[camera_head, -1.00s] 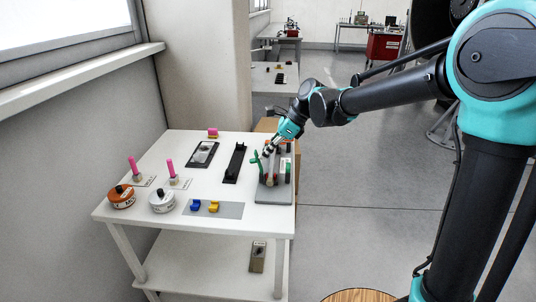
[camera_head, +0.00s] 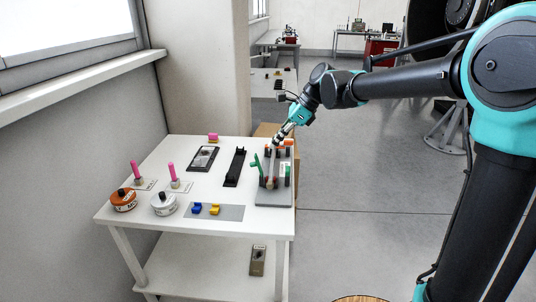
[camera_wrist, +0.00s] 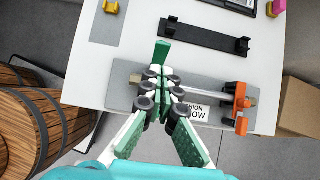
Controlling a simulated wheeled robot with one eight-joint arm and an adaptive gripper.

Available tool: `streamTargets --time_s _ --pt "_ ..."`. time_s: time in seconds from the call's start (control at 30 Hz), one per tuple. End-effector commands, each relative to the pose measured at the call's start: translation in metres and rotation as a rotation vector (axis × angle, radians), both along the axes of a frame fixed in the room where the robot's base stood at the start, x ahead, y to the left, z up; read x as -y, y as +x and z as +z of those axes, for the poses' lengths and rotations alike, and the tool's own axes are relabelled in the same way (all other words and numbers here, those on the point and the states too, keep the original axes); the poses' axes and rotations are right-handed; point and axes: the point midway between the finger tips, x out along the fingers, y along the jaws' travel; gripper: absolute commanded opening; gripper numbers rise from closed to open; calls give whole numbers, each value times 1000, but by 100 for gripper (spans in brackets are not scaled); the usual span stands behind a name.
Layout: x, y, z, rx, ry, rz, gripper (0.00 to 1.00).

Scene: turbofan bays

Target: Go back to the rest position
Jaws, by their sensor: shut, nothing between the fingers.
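My gripper (camera_head: 277,140) hangs at the end of my teal and black arm, over the back of the grey fixture (camera_head: 272,200) at the table's right edge. In the wrist view my gripper (camera_wrist: 160,85) has its fingers together with nothing between them, above the fixture plate (camera_wrist: 120,75). A green lever (camera_wrist: 162,50) shows just beyond the fingertips. An orange clamp piece (camera_wrist: 240,97) and a partly hidden white label (camera_wrist: 197,112) are to the right. The fingers hide the middle of the fixture.
The white table (camera_head: 125,216) also bears a black holder (camera_head: 235,167), orange and white round pots (camera_head: 123,200), pink-topped pegs (camera_head: 172,172), and blue and yellow pieces (camera_head: 214,210). A wooden barrel (camera_wrist: 40,120) stands beside it. The floor right of the table (camera_head: 350,190) is clear.

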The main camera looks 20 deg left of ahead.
Motion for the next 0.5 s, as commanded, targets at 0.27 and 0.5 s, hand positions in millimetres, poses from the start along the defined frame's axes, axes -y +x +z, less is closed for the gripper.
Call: streamTargets --time_s 0.27,0.5 --pt "15 12 25 6 -1 2 0" --pt "95 13 -15 230 -51 141 0"
